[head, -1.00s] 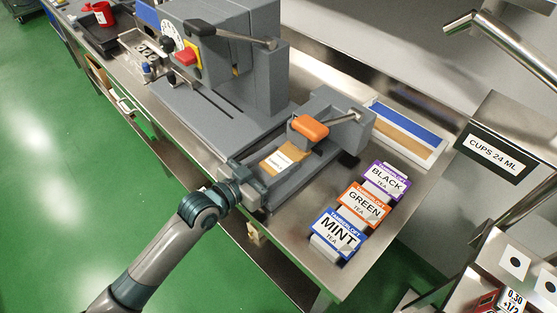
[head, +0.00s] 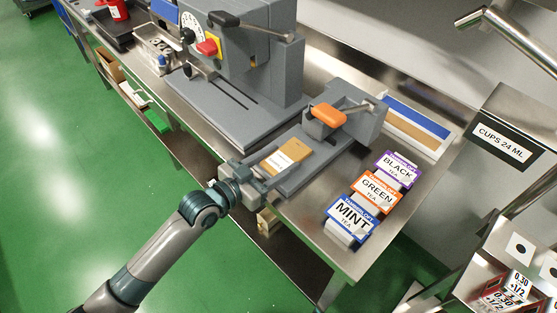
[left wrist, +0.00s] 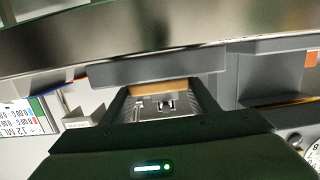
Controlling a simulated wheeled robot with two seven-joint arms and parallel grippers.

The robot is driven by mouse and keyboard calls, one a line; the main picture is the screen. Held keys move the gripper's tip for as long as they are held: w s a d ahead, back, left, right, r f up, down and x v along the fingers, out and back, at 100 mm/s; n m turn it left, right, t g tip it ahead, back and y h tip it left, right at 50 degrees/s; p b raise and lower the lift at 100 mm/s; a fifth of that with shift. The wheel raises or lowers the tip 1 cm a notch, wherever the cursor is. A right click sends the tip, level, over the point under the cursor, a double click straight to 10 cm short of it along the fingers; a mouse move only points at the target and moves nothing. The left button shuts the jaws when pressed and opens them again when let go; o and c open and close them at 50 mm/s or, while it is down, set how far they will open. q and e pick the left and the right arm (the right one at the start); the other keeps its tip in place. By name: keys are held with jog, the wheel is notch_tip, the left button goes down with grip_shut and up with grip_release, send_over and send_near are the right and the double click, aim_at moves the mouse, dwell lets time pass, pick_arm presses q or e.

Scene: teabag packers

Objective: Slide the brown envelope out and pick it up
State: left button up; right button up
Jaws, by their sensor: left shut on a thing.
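The brown envelope (head: 288,157), with a white label on it, lies on the grey bed of the small sealer (head: 310,165), in front of its orange-handled press (head: 328,116). My left gripper (head: 262,178) is at the envelope's near left end and is shut on it. In the left wrist view the envelope's tan edge (left wrist: 165,88) shows between the fingers of my left gripper (left wrist: 162,104). The envelope is still level with the bed; I cannot tell whether it touches it. My right gripper is not in view.
Three tea boxes, mint (head: 351,218), green (head: 375,190) and black (head: 398,167), stand right of the sealer. A larger grey machine (head: 245,65) stands behind left. A white tray (head: 425,137) lies at the back. The steel table edge (head: 330,263) runs along the front.

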pick_arm(q)
jog(key=o, duration=1.1)
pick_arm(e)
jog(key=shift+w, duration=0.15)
pick_arm(q)
jog(key=shift+s+a, duration=0.1)
jog(key=b+v, duration=0.4)
jog(key=v, duration=1.3)
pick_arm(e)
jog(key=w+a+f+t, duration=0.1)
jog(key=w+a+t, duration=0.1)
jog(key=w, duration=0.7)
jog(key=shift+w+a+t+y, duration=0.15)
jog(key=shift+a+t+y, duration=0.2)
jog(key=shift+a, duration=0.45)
pick_arm(q)
jog(key=shift+f, duration=0.15)
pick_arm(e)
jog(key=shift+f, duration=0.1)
